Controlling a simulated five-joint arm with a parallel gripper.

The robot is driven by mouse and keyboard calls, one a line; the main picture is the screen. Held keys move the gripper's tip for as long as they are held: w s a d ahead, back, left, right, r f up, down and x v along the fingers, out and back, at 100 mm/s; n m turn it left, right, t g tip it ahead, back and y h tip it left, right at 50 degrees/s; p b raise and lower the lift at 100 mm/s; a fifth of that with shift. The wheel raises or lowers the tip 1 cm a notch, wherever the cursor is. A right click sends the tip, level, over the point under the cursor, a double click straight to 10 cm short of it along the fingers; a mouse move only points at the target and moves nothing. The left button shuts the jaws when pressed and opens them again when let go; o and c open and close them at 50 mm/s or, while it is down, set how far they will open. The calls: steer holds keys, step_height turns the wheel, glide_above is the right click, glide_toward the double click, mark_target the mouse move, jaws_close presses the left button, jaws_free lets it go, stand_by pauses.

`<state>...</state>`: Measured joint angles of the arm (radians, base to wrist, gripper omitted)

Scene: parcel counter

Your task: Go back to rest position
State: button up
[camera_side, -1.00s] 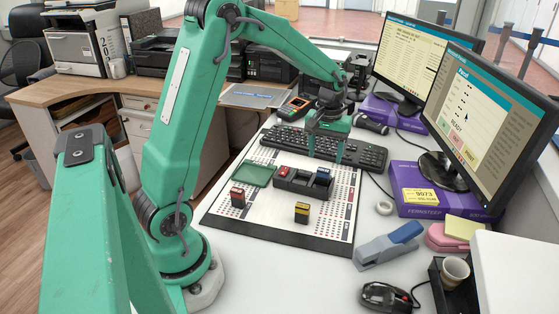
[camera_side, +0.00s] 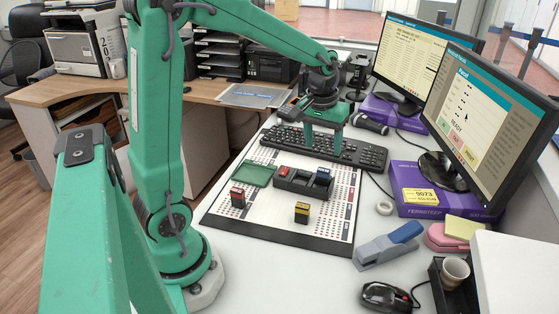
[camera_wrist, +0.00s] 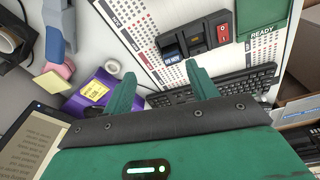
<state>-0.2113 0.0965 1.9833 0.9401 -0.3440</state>
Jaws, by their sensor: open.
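My gripper (camera_side: 322,150) is open and empty, above the keyboard at the far edge of the white board (camera_side: 270,226). In the wrist view its two fingers (camera_wrist: 163,76) are apart with nothing between them. A dark slotted holder (camera_side: 298,184) on the board has a red block (camera_side: 283,172) at its left end and a blue block (camera_side: 322,174) at its right end. The middle slot shows empty in the wrist view. Another red block (camera_side: 237,196) stands at the board's left, and a yellow block (camera_side: 302,212) stands near its front.
A green tray (camera_side: 254,174) lies on the board. The keyboard (camera_side: 345,155) is beneath my gripper. Monitors (camera_side: 490,120) on purple boxes, a tape roll (camera_side: 384,208), a stapler (camera_side: 389,245) and a mouse (camera_side: 386,297) stand to the right. Front counter is clear left of the mouse.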

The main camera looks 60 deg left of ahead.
steer(key=s+d+r+m+t, duration=0.2)
steer(key=s+d+r+m, duration=0.1)
steer(key=s, duration=0.5)
steer(key=s+d+r+m+t, duration=0.2)
steer(key=s+d, duration=0.3)
steer(key=s, duration=0.3)
steer(key=shift+s+d+r+m, duration=0.15)
steer(key=shift+s+r+m, duration=0.05)
steer(key=shift+r+m, duration=0.5)
stand_by(0.5)
